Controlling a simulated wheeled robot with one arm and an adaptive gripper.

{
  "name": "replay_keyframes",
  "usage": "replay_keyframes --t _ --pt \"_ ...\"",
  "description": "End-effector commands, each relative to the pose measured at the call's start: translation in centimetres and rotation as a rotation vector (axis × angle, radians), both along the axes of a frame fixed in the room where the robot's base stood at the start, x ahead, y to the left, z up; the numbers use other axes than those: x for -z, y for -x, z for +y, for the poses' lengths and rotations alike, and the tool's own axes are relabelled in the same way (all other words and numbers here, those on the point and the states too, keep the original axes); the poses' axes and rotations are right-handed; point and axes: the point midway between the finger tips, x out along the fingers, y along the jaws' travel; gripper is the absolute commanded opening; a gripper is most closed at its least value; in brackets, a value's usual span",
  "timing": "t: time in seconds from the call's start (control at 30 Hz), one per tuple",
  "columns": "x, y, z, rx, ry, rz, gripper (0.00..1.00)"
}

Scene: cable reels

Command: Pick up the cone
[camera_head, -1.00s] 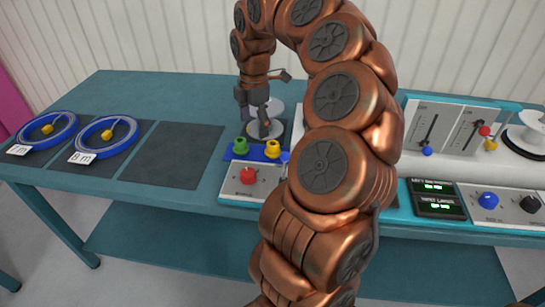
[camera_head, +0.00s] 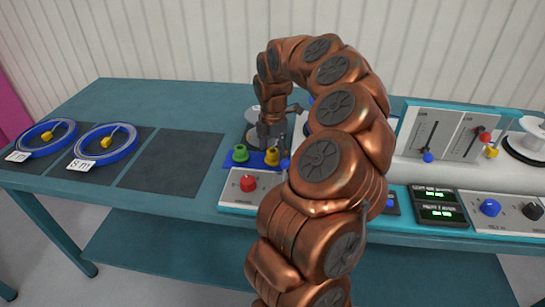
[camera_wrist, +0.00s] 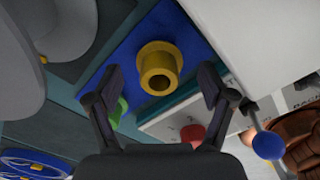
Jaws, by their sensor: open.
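A yellow hollow flanged piece (camera_head: 272,155), the most cone-like thing between my fingers, stands on a blue plate (camera_head: 257,165) at the middle of the bench. It also shows in the wrist view (camera_wrist: 158,68), with its round opening facing the camera. A similar green piece (camera_head: 240,153) stands to its left and is partly hidden by my left finger in the wrist view (camera_wrist: 118,112). My gripper (camera_wrist: 160,88) is open and empty, one finger on each side of the yellow piece in that view. I cannot tell the remaining height. In the head view my gripper is just behind the yellow piece.
A grey reel (camera_head: 253,115) stands close behind my gripper. A red knob (camera_head: 248,183) is in front of the plate, and a blue-tipped lever (camera_wrist: 268,145) is near my right finger. Two blue cable coils lie left; a dark mat (camera_head: 172,160) is empty.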

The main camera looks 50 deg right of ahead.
Motion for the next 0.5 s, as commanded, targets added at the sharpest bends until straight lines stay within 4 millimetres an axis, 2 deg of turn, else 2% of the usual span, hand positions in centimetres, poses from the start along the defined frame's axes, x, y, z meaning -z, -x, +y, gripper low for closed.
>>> replay_keyframes --t 0.1,0.3,0.5 --pt "0.98 -0.02 -0.01 0.001 -0.001 -0.003 0.82" --pt "1.07 -0.03 -0.04 0.001 0.000 -0.004 0.82" --pt "1.07 -0.02 -0.04 0.001 0.000 -0.003 0.62"
